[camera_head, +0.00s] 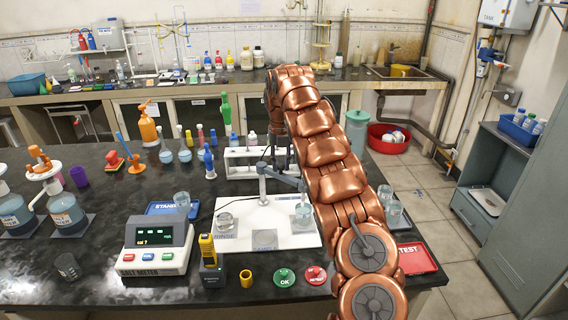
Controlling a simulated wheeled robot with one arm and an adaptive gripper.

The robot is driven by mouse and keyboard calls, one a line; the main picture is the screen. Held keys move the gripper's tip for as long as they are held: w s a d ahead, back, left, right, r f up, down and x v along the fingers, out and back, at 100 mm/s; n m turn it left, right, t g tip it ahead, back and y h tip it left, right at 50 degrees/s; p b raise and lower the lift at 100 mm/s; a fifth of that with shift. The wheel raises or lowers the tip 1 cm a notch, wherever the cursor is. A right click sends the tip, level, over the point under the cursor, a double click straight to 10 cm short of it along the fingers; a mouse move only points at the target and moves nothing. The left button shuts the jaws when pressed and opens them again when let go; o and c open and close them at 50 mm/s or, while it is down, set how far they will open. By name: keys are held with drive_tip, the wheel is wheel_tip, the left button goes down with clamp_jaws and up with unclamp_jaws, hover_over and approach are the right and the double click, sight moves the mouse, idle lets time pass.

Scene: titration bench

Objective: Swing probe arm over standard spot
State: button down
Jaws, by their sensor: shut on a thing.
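A white station board (290,241) lies on the dark bench, with a grey post (262,186) and a grey probe arm (285,180). The probe arm points right, its end above or at a glass beaker (303,213) on the board's right spot; the label there is unreadable. Another beaker (225,222) stands on the left spot, marked RINSE. The middle spot (265,239) is bare, its label faint. My gripper (279,165) reaches down from above and is shut on the probe arm; the arm and small size partly hide the contact.
A blue tray (157,208) with a beaker stands left, a red TEST tray (417,260) right. The salt meter (155,249), yellow handheld device (209,254) and green OK button (284,277) are in front. A white rack (243,161) is close behind my gripper.

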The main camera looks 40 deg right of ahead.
drive_tip(key=shift+w+d+r+n, duration=0.15)
drive_tip(key=shift+n, duration=0.15)
idle(0.8)
drive_tip(key=c, duration=0.9)
unclamp_jaws()
drive_tip(key=shift+c, duration=0.2)
drive_tip(key=shift+s, duration=0.2)
